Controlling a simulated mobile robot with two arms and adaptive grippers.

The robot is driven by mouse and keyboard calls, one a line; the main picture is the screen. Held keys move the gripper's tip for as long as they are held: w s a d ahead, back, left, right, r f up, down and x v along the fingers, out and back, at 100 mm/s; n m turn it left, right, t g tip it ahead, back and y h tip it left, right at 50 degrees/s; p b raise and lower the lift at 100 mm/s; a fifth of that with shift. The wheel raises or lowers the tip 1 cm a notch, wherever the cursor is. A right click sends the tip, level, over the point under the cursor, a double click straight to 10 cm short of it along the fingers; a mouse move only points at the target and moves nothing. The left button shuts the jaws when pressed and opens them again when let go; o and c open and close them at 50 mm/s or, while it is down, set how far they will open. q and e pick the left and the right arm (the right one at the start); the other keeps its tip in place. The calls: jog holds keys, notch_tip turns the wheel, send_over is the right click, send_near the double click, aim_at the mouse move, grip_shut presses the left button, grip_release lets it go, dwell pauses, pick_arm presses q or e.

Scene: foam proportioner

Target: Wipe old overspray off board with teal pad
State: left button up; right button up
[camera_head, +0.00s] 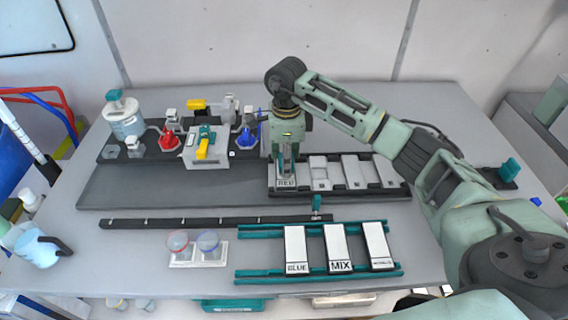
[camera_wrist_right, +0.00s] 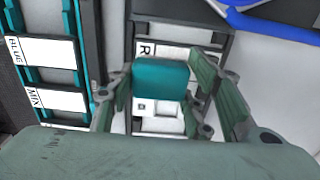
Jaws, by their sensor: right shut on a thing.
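My right gripper (camera_head: 287,178) reaches down over the pale panel labelled RED (camera_head: 287,184), at the left end of a dark tray (camera_head: 340,192). In the right wrist view it is shut on the teal pad (camera_wrist_right: 160,78), held between its fingers (camera_wrist_right: 160,100). The pad covers part of the RED panel (camera_wrist_right: 147,49) there; I cannot tell whether it touches it. In the head view the pad is hidden by the gripper. No overspray can be made out. White boards marked BLUE (camera_head: 296,250) and MIX (camera_head: 338,250) lie on a teal rack. My left gripper is not in view.
The teal rack (camera_head: 250,277) also holds a third board (camera_head: 377,245). Two clear cups (camera_head: 208,243) stand left of it, behind them a long dark bar (camera_head: 200,222). A foam device (camera_head: 205,150) stands at the back left.

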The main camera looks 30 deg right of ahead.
notch_tip(320, 180, up, 2)
jog(key=shift+p, duration=0.4)
notch_tip(320, 180, up, 2)
jog(key=shift+s+r+p, duration=0.1)
jog(key=shift+p, duration=0.45)
jog(key=shift+r, duration=0.15)
